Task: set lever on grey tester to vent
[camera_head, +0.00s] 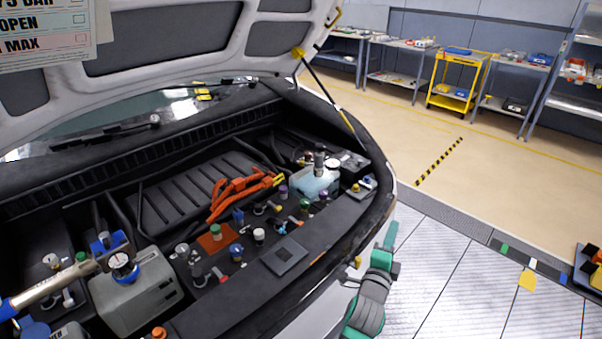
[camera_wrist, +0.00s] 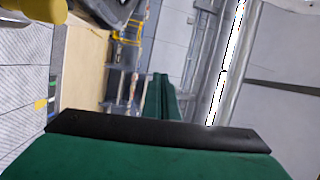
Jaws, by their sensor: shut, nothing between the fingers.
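A grey box-shaped unit (camera_head: 135,295) sits at the lower left of the engine bay in the head view, with a round gauge-like fitting (camera_head: 123,265) in blue and white on top. It may be the grey tester; I cannot make out a lever or a vent mark on it. My gripper is on the green and grey arm at the lower middle right of the head view, outside the bay and well right of this unit. In the wrist view the green fingers of my gripper (camera_wrist: 162,85) are together, with nothing between them. The tester is not identifiable there.
The raised hood (camera_head: 170,40) hangs over the bay. A beige hose or tool (camera_head: 50,290) lies at the left unit. Orange cables (camera_head: 235,192), several caps and a pale reservoir (camera_head: 316,182) crowd the bay. Floor right of the car is mostly clear; a yellow cart (camera_head: 457,80) stands far back.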

